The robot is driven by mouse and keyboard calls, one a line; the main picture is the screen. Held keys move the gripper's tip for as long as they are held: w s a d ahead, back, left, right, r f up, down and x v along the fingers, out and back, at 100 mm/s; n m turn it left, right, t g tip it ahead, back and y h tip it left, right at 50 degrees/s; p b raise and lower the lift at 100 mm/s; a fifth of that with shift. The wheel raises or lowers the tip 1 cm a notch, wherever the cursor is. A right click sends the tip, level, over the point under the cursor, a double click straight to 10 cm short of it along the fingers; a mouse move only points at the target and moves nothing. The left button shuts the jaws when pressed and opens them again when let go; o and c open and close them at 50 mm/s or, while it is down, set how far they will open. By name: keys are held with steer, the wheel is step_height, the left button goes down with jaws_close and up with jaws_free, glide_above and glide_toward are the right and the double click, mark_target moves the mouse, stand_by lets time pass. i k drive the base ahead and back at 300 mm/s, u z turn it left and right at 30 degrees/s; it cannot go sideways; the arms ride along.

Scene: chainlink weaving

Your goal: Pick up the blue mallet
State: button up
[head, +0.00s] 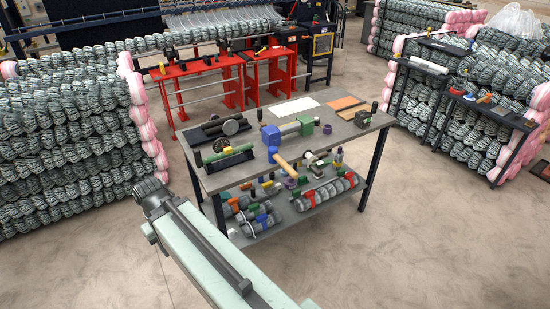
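The blue mallet lies on the grey top of the workbench (222,178), near its front edge. A pale wooden handle (285,165) runs from the blue part toward the front edge. My pale arm reaches in from the bottom, left of the bench, and ends in a dark ribbed joint. No gripper fingers show, so I cannot see whether they are open or shut. Nothing of mine touches the mallet.
Rollers (228,155) lie left of the mallet, and small tools and a purple ring (327,129) to its right. A lower shelf (262,230) holds several tools. Red stands (196,68) are behind. Stacked wire rolls (70,140) stand left and right. Floor in front is clear.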

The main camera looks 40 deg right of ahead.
mark_target(274, 157)
steer(key=z, duration=0.05)
steer(key=i, duration=0.95)
